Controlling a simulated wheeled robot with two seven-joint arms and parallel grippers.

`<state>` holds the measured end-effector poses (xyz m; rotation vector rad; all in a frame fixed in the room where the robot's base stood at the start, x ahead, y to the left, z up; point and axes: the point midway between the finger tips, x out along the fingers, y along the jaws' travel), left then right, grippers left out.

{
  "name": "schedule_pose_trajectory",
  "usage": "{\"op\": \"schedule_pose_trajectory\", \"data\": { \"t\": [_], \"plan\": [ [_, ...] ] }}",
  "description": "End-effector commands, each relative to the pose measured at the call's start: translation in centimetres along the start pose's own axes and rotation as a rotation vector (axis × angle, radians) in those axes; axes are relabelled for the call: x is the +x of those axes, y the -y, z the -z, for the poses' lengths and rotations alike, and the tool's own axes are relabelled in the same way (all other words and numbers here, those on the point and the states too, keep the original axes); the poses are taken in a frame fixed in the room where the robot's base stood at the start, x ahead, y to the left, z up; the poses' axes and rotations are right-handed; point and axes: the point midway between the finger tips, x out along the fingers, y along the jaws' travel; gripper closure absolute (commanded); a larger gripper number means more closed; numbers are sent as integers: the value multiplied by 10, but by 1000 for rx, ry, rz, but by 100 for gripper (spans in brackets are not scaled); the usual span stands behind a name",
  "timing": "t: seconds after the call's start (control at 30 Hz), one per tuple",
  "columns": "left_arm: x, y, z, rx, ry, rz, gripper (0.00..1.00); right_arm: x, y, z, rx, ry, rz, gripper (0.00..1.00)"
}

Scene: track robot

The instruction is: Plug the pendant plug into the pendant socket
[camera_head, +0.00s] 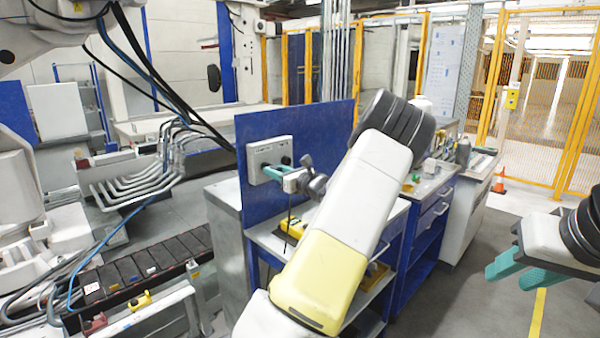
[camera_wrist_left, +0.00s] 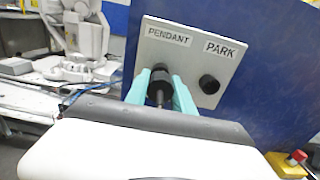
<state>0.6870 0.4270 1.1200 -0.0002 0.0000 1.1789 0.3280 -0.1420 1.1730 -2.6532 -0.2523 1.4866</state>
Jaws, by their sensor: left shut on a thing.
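A grey socket panel (camera_head: 268,157) is on the blue board, and it also shows in the left wrist view (camera_wrist_left: 185,60) with the labels PENDANT and PARK. My left gripper (camera_wrist_left: 160,92) is shut on the black pendant plug (camera_wrist_left: 160,85), in front of the panel below the PENDANT label. The plug hides the pendant socket, so I cannot tell whether it is in. The black round park socket (camera_wrist_left: 209,84) is to the right, clear of the fingers. In the head view the left fingers (camera_head: 272,173) reach the panel. My right gripper (camera_head: 520,270) is open and empty, far to the right.
A yellow box (camera_head: 293,227) sits on the bench below the panel; the left wrist view shows its red button (camera_wrist_left: 297,157). The blue board (camera_head: 325,135) stands behind. Blue drawer cabinets (camera_head: 430,220) are to the right. Open floor (camera_head: 480,290) lies at the lower right.

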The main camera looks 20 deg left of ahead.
Motion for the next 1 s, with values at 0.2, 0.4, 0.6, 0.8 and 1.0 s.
{"op": "schedule_pose_trajectory", "data": {
  "t": [0.2, 0.4, 0.6, 0.8, 1.0],
  "plan": [
    [6, 0, 0, 0, 0, 0, 100, 0, 0, 0, 0, 0, 0, 64],
    [11, 0, 0, 0, 0, 0, 100, 0, 0, 0, 0, 0, 0, 64],
    [16, 0, 0, 0, 0, 1, 100, 0, 0, 0, 0, 0, 0, 64],
    [20, 0, 0, 1, 1, 0, 100, 0, 0, 0, 0, 0, 0, 64],
    [20, 0, 0, 0, 0, 1, 45, 0, 0, 0, 0, 0, 0, 64]
  ]
}}
